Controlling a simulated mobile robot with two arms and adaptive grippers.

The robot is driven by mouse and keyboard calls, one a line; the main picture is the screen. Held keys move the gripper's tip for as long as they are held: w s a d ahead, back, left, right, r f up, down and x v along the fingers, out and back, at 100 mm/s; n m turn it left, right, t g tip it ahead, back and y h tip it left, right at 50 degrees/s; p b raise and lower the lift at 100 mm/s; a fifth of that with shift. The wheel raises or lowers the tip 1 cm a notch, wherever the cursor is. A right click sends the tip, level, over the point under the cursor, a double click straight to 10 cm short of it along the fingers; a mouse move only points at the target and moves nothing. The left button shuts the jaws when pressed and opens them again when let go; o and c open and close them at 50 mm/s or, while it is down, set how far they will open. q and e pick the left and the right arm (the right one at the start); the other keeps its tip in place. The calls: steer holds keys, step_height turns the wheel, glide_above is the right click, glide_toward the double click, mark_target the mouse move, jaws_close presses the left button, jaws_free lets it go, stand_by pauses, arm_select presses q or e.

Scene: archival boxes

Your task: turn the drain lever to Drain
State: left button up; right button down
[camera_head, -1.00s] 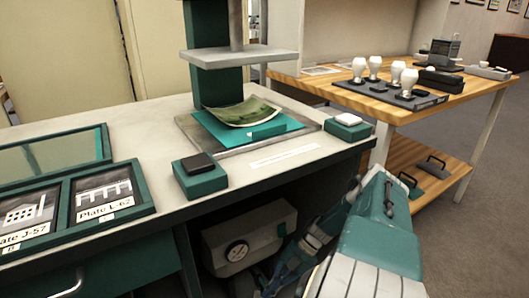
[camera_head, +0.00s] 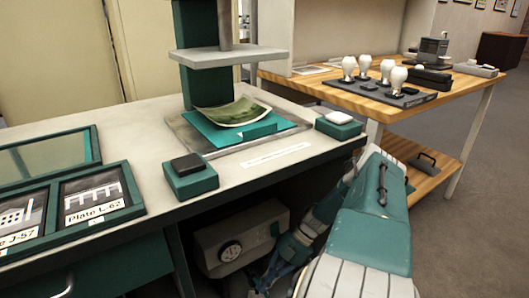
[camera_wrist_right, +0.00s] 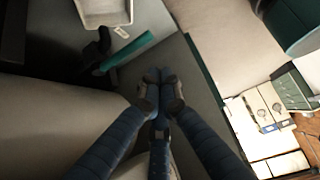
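A grey box with a round dial gauge (camera_head: 230,250) sits under the worktable. A small green part (camera_head: 275,229), probably the drain lever, shows at the box's right side. In the right wrist view, a teal bar with a black mount (camera_wrist_right: 125,53) lies above and left of the fingertips, apart from them. My right gripper (camera_wrist_right: 158,80) has its dark fingertips together with nothing visible between them. In the head view, the right gripper (camera_head: 268,284) is low beside the box, partly cut off and in shadow. The Drain marking cannot be read. My left gripper is not in view.
The worktable (camera_head: 130,220) overhangs the box. It carries a press with a green curved sheet (camera_head: 235,110), a black-topped green block (camera_head: 190,175) and framed plates. A wooden table (camera_head: 390,110) stands to the right. The wrist view shows a white tray (camera_wrist_right: 103,12) near the teal bar.

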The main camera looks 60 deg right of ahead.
step_height(320, 180, up, 6)
steer(key=shift+r, duration=0.25)
stand_by(0.6)
